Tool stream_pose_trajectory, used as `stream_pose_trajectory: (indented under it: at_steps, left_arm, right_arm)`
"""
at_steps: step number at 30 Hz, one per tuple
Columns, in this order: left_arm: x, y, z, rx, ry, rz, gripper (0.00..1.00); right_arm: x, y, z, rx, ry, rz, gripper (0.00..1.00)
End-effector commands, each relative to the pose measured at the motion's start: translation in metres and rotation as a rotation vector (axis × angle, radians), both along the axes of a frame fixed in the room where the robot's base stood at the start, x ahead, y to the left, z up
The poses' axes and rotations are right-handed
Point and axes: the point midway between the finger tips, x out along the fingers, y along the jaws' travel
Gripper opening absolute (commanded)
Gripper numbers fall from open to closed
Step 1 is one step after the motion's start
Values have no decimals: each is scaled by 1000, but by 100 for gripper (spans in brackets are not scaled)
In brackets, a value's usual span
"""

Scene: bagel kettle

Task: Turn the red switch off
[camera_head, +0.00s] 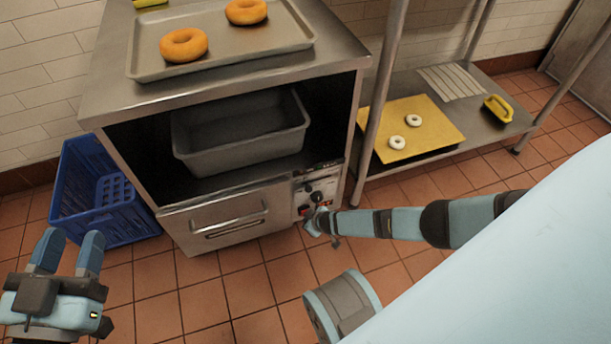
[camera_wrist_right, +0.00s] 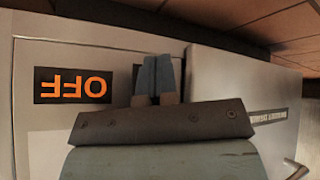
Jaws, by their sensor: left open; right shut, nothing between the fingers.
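The red switch (camera_head: 303,211) shows as a small red patch low on the control panel (camera_head: 318,186) of the steel cabinet, under dark knobs. My right gripper (camera_head: 312,223) is at the panel's lower part, just beside the switch; I cannot tell whether it touches. In the right wrist view my right gripper (camera_wrist_right: 157,75) is shut and empty, its fingertips against or close to the panel face. An upside-down orange OFF label (camera_wrist_right: 72,85) is left of the fingers there. The switch itself appears hidden behind them. My left gripper (camera_head: 71,243) is open and empty above the floor.
The cabinet's drawer front (camera_head: 228,214) is left of the panel, with a grey bin (camera_head: 240,150) on the shelf above. A blue crate (camera_head: 85,200) stands left of the cabinet. A steel rack (camera_head: 480,130) stands to the right. The tiled floor in front is clear.

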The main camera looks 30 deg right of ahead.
Motion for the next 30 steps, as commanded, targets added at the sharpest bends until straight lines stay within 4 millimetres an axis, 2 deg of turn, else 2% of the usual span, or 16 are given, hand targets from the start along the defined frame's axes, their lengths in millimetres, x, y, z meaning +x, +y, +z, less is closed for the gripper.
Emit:
stream_pose_trajectory:
  at_steps: [9,19,30]
  left_arm:
    - [0,0,1,-1,0,1,43]
    - [0,1,6,15,0,-3,43]
    - [0,1,11,3,-3,1,43]
  right_arm:
    - [-2,0,0,0,1,0,0]
    - [-16,3,3,0,2,-1,0]
    - [-18,4,4,0,1,0,0]
